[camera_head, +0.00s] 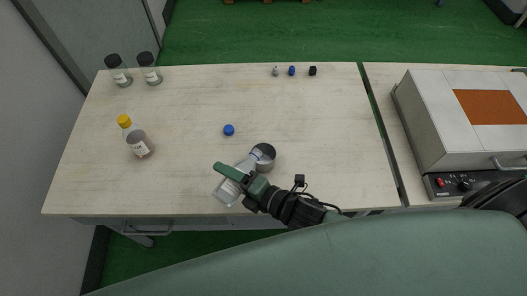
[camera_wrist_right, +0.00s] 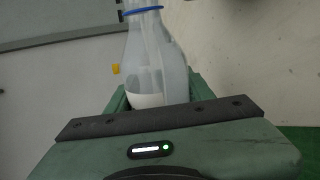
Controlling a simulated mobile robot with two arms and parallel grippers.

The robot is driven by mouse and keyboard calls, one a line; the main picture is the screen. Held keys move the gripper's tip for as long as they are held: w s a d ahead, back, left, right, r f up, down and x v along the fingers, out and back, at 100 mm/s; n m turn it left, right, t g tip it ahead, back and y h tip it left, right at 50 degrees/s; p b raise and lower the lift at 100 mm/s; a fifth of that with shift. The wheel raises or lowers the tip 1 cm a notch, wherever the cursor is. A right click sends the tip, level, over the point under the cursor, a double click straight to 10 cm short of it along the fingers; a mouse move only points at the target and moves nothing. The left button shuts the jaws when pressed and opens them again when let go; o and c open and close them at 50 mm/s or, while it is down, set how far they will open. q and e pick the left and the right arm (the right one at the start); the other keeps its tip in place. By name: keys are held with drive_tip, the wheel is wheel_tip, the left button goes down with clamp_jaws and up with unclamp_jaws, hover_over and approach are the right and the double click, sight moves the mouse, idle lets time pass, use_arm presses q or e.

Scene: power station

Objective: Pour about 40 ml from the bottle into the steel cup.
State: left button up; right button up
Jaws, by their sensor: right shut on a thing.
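The clear bottle (camera_head: 228,192) is held by my right gripper (camera_head: 240,180), which is shut around its body. The bottle is tilted, its neck pointing up and right in the head view, toward the steel cup (camera_head: 268,163). The mouth overlaps the cup's left rim in the picture; I cannot tell its height above it. In the right wrist view the bottle (camera_wrist_right: 152,55) has a blue ring at its neck and pale liquid low inside. No stream of liquid can be made out, and the cup's contents are unclear. My left gripper is not in view.
A blue cap (camera_head: 229,130) lies left of the cup. A yellow-capped bottle (camera_head: 137,141) and two black-capped bottles (camera_head: 119,74) (camera_head: 150,71) stand at the left. Several small items (camera_head: 292,71) sit at the back edge.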

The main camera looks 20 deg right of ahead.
idle(0.5)
drive_tip(key=n+b, duration=0.1)
drive_tip(key=d+n+t+h+b, duration=0.1)
drive_tip(key=b, duration=0.1)
drive_tip(key=shift+w+f+n+b, duration=0.3)
drive_tip(key=shift+f, duration=0.1)
drive_tip(key=shift+w+n, duration=0.1)
drive_tip(key=shift+n, duration=0.2)
drive_tip(key=shift+w+d+n, duration=0.1)
drive_tip(key=shift+d+n, duration=0.1)
drive_tip(key=shift+n, duration=0.1)
drive_tip(key=shift+w+d+r+t+h+p, duration=0.15)
drive_tip(key=shift+r+t+h+p, duration=0.15)
drive_tip(key=shift+r+p, duration=0.15)
drive_tip(key=shift+n, duration=0.3)
idle(0.5)
